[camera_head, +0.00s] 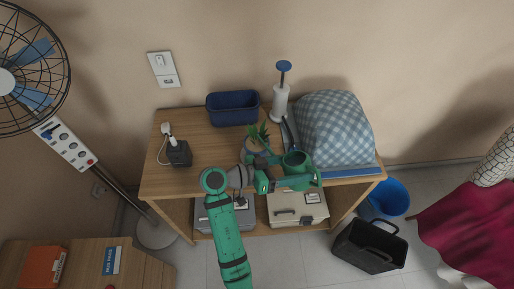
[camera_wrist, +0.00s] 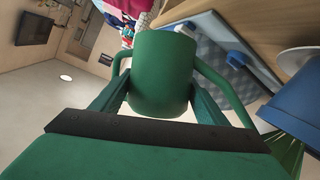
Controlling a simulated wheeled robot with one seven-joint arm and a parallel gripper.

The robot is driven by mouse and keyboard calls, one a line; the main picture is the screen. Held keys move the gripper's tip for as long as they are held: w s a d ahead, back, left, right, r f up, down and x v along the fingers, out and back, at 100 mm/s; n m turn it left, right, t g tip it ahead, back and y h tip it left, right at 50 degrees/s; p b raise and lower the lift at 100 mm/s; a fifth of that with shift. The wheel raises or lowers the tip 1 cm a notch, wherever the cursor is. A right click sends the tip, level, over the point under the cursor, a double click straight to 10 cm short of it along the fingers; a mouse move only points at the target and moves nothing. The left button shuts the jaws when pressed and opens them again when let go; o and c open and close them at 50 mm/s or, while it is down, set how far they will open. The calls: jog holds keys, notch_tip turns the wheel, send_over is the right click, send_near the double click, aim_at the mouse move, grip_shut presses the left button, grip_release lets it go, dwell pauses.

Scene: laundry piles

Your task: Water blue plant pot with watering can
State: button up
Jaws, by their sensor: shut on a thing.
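A green watering can (camera_head: 297,161) is held by my gripper (camera_head: 280,183) above the front of the wooden shelf. In the wrist view the green can (camera_wrist: 162,72) stands between my two fingers (camera_wrist: 158,98), which are shut on it. A green-leaved plant (camera_head: 257,134) stands in a small grey-blue pot (camera_head: 253,147) just behind and left of the can, partly hidden by my arm. A blue rectangular container (camera_head: 233,108) sits at the back of the shelf top. I cannot tell whether the can touches the plant.
The wooden shelf (camera_head: 205,128) also bears a dark charger block (camera_head: 178,153), a white bottle with a blue top (camera_head: 281,100) and a checkered cloth bundle (camera_head: 336,128). A fan (camera_head: 30,75) stands left. A blue bucket (camera_head: 389,197) and black basket (camera_head: 369,247) are on the floor.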

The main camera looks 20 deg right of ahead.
jog(key=shift+r, duration=0.55)
jog(key=shift+s+d, duration=0.1)
jog(key=shift+r+n+h, duration=0.4)
jog(key=shift+r+n, duration=0.05)
jog(key=shift+n, duration=0.05)
jog(key=shift+r+g, duration=0.15)
jog(key=shift+g, duration=0.15)
dwell(1.0)
